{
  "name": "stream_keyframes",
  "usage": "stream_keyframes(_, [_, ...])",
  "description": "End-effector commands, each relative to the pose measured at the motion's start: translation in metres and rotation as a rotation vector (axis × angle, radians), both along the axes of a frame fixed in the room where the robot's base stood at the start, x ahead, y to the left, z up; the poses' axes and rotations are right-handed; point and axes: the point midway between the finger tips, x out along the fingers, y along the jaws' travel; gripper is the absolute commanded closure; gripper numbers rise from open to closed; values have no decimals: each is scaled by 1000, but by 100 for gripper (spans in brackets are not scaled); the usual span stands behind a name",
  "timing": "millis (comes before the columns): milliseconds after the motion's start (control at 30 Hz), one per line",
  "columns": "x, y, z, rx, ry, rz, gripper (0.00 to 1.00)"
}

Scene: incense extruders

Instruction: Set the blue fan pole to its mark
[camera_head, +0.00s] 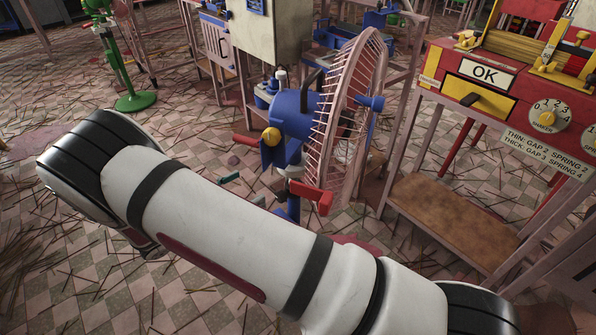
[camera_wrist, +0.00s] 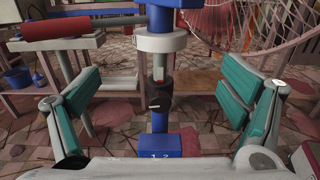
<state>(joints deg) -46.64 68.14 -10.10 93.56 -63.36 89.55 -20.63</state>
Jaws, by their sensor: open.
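The blue fan (camera_head: 300,112) with its pink wire cage stands in the middle of the head view. Its blue pole (camera_head: 293,207) goes down behind my arm. In the wrist view the pole (camera_wrist: 160,122) runs upright through the middle, with a white collar (camera_wrist: 160,41), a thinner grey section and a black sleeve (camera_wrist: 159,97). A blue block (camera_wrist: 163,143) with the numbers 1 and 2 shows low on it; its lower part is cut off by my gripper body. My gripper (camera_wrist: 165,90) is open, teal pads on either side of the pole, apart from it.
A red-and-yellow machine (camera_head: 485,85) with an OK sign stands at the right above a brown-topped lower shelf (camera_head: 450,215). A green fan stand (camera_head: 134,101) is at the far left. In the wrist view a red roller (camera_wrist: 70,27) lies at upper left. Sticks litter the tiled floor.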

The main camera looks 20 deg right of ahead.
Motion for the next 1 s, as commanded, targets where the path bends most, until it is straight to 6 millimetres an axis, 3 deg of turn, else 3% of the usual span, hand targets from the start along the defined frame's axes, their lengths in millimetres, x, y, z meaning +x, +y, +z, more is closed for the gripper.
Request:
stream_keyframes(233, [7,-22,-1,-6,1,2,9])
stream_keyframes(700, [34,-106,-2,-4,0,0,9])
stream_keyframes(1000, [42,-129,-1,-3,1,3,9])
